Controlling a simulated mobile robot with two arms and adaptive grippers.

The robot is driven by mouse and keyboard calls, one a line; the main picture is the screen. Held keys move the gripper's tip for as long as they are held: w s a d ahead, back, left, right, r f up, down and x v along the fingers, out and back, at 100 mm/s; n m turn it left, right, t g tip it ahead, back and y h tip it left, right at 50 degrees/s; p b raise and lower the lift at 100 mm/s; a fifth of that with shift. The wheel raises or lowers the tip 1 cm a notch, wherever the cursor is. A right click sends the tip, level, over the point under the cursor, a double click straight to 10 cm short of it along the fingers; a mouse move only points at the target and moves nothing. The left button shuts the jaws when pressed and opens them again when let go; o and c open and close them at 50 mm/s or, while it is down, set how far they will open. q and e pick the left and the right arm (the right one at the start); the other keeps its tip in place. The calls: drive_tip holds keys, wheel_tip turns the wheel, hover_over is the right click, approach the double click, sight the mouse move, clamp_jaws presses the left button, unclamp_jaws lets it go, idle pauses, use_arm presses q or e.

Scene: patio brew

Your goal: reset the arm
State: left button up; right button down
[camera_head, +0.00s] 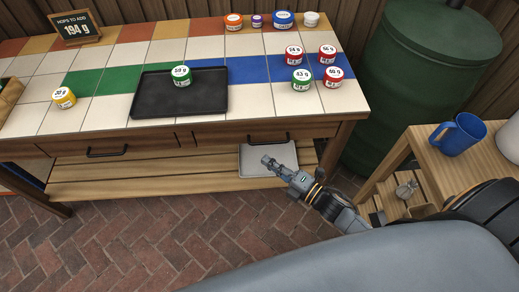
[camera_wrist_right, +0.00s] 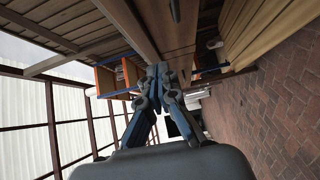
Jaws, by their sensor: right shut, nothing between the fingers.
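My right gripper (camera_head: 270,163) is shut and empty, in front of the table's lower shelf in the head view. Its closed fingers also show in the right wrist view (camera_wrist_right: 158,75), close to wooden boards. My left gripper is in neither view. On the tiled table (camera_head: 107,50) lies a black tray (camera_head: 153,108) with a green-lidded jar (camera_head: 181,76) marked 59 g near its back edge. A sign (camera_head: 76,27) reads "HOPS TO ADD 194 g".
Several jars, including a red-lidded one (camera_head: 333,77), stand at the table's right. A yellow-lidded jar (camera_head: 64,97) is at the left. A green barrel (camera_head: 425,65) and a blue mug (camera_head: 457,135) on a side table are at the right. Brick floor (camera_head: 150,235) lies in front.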

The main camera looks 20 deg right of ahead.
drive_tip(key=s+d+f+m+g+h+p, duration=0.15)
drive_tip(key=s+f+m, duration=0.25)
drive_tip(key=f, duration=0.4)
drive_tip(key=s+d+f+m+g+h, duration=0.3)
drive_tip(key=s+f+m, duration=0.15)
drive_tip(key=f, duration=0.35)
drive_tip(key=s+d+f+m+g+h+p, duration=0.1)
drive_tip(key=s+d+f+m+g+h, duration=0.15)
drive_tip(key=s+f+m, duration=0.4)
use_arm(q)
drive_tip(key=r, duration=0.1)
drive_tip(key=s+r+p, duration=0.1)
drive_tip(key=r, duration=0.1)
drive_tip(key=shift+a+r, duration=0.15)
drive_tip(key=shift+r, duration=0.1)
use_arm(e)
drive_tip(key=s+a+f+m+g+h, duration=0.1)
drive_tip(key=s+f+m+g, duration=0.2)
drive_tip(key=s+f, duration=0.3)
drive_tip(key=s+a+f+m+g, duration=0.1)
drive_tip(key=s+f+m+g, duration=0.2)
drive_tip(key=s+f, duration=0.4)
drive_tip(key=s+g, duration=0.1)
drive_tip(key=s, duration=0.7)
drive_tip(key=shift+s+a+g+h, duration=0.15)
drive_tip(key=shift+s+g+h, duration=0.2)
drive_tip(key=shift+g+h, duration=0.05)
